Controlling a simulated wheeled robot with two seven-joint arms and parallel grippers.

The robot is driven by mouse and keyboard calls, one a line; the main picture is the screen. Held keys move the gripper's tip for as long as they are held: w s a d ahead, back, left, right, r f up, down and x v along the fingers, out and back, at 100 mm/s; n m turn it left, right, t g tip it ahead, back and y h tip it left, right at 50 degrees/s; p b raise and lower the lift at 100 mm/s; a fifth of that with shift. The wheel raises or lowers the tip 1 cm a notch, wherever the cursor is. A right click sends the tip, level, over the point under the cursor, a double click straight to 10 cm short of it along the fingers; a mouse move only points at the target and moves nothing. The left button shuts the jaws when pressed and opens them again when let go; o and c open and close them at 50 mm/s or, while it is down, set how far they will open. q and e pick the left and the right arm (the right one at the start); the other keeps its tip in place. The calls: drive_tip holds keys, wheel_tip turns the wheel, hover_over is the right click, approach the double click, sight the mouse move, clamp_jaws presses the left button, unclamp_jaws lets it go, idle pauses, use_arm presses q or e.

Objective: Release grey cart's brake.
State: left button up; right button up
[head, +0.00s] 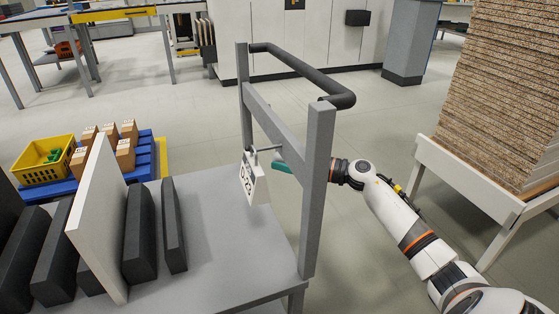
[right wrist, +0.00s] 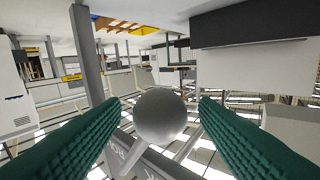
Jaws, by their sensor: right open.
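The grey cart (head: 225,215) stands in the middle of the head view, with a grey frame and a black push handle (head: 305,73) at its right end. In the right wrist view a grey ball knob (right wrist: 160,116) on a short light rod (right wrist: 132,163) stands in front of a grey bar with partly hidden lettering. My right gripper (head: 283,167) is at the frame's crossbar, partly hidden behind the near upright. Its green fingers (right wrist: 156,103) are open, one on each side of the knob, with visible gaps. My left gripper is out of view.
A white numbered tag (head: 253,180) hangs at the crossbar. A white board (head: 102,220) and several black blocks stand on the cart. A stack of boards (head: 505,95) on a white stand is at right. A yellow crate (head: 45,160) is at left. Floor beyond the handle is clear.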

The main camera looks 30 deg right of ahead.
drive_tip(key=shift+x, duration=1.05)
clamp_jaws()
